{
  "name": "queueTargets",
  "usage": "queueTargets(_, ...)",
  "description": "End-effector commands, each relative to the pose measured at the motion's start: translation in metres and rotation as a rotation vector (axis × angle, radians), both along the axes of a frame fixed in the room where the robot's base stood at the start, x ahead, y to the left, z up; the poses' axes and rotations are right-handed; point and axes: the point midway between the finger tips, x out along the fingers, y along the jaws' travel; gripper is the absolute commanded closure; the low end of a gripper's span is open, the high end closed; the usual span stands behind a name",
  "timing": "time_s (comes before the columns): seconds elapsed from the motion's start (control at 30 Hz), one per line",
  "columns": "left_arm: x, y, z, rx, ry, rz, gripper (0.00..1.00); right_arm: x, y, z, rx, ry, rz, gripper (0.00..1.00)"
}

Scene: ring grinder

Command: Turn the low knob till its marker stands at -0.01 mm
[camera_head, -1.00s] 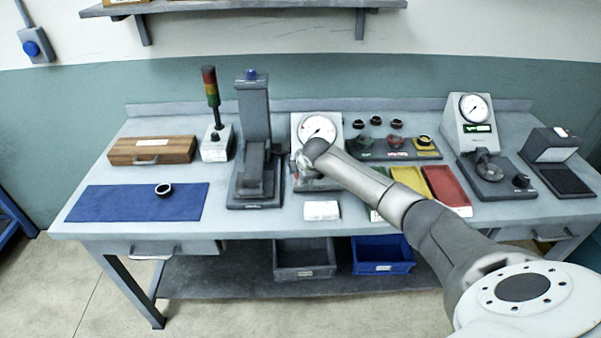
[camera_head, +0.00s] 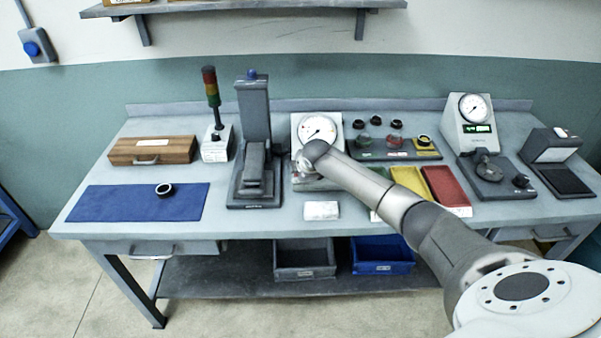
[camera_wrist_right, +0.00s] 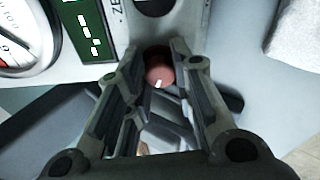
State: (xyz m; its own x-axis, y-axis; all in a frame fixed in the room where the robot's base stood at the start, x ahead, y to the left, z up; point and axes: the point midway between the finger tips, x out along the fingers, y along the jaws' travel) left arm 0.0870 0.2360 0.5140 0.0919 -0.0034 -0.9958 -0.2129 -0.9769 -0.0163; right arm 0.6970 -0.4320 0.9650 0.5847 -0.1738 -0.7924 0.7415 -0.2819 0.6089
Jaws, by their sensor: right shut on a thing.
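A round reddish-brown knob (camera_wrist_right: 160,74) with a white marker line shows between the fingers in the right wrist view. My right gripper (camera_wrist_right: 154,56) is shut on it. The marker is on the knob's lower edge in that view; the scale value it stands at cannot be read. The knob sits on the light-coloured gauge unit (camera_head: 299,124), beside a green-lit display (camera_wrist_right: 88,34) whose digits appear sideways and are not clearly legible. The unit's white dial (camera_head: 318,128) is visible above my wrist in the head view. My wrist hides the knob there. My left gripper is not in view.
A dark press (camera_head: 254,120) stands close left of the gauge unit. Right of it are a rack of rings (camera_head: 395,155) and coloured trays (camera_head: 446,186). A white block (camera_head: 321,210) lies in front. A blue mat (camera_head: 125,203) with a dark ring (camera_head: 164,190) is at left.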

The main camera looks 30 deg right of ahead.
Motion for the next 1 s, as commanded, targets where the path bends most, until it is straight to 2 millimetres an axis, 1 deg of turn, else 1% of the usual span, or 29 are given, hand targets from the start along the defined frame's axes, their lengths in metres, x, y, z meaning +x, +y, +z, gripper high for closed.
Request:
queueTargets(0.27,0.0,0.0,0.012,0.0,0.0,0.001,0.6,-0.001,0.001,0.0,0.102,-0.058,-0.152,1.0)
queueTargets(0.6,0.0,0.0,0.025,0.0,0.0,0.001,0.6,-0.002,0.002,-0.001,0.272,-0.163,-0.405,1.0)
queueTargets(1.0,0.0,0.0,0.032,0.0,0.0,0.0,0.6,-0.002,0.003,-0.003,0.439,-0.265,-0.657,1.0)
